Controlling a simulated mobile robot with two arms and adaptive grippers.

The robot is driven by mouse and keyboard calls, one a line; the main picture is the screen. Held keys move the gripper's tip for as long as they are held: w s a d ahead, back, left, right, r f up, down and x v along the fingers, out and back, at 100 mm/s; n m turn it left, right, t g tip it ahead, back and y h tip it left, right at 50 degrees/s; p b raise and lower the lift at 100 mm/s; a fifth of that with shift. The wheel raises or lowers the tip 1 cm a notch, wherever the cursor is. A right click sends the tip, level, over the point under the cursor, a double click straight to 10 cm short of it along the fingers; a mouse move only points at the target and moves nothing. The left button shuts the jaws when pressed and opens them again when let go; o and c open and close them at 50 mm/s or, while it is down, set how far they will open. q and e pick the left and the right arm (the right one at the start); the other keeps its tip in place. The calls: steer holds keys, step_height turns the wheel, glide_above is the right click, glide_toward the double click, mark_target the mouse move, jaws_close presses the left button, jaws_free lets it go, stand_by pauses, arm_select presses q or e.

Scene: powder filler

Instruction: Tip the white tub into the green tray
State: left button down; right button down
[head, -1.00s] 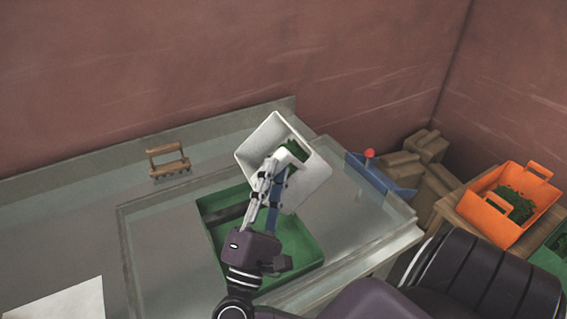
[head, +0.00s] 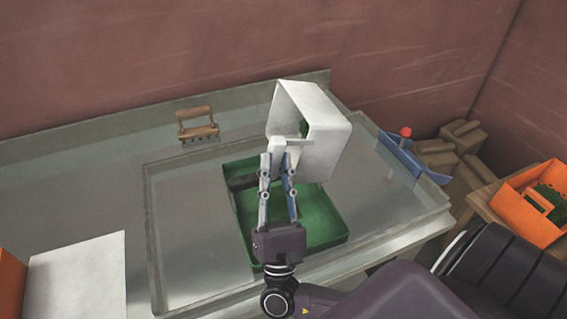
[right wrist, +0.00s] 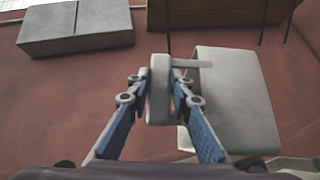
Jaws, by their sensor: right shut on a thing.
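The white tub (head: 326,134) is held in the air above the far part of the green tray (head: 325,215), tilted well over on its side. A little green content shows inside its opening. My right gripper (head: 278,152) is shut on the tub's pale handle. In the right wrist view the gripper (right wrist: 160,88) has both fingers against the handle, and the tub (right wrist: 235,100) hangs at the right. The green tray lies on the bench; a dark item (head: 241,183) is at its far left corner. My left gripper is not in view.
A wooden-handled tool (head: 198,123) stands at the back of the bench. A blue part with a red knob (head: 405,132) is on the right. An orange crate (head: 535,200) with green stuff stands far right. A white sheet (head: 78,280) lies front left.

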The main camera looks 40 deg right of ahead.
steer(key=shift+w+a+f+n+t+y+b, duration=0.1)
steer(key=shift+a+f+n+t+y+b, duration=0.4)
steer(key=shift+n+y, duration=0.7)
steer(key=shift+w+a+f+n+t+y+b, duration=0.1)
steer(key=shift+f+n+t+y+b, duration=0.15)
steer(key=shift+f+n+t+y, duration=0.7)
steer(key=shift+w+a+f+n+t+y+b, duration=0.1)
steer(key=shift+a+f+n+t+y+b, duration=0.25)
steer(key=shift+n+y, duration=1.05)
steer(key=shift+n, duration=0.25)
steer(key=shift+r, duration=0.1)
step_height(320, 180, up, 8)
steer(key=p, duration=0.5)
steer(key=shift+h, duration=0.35)
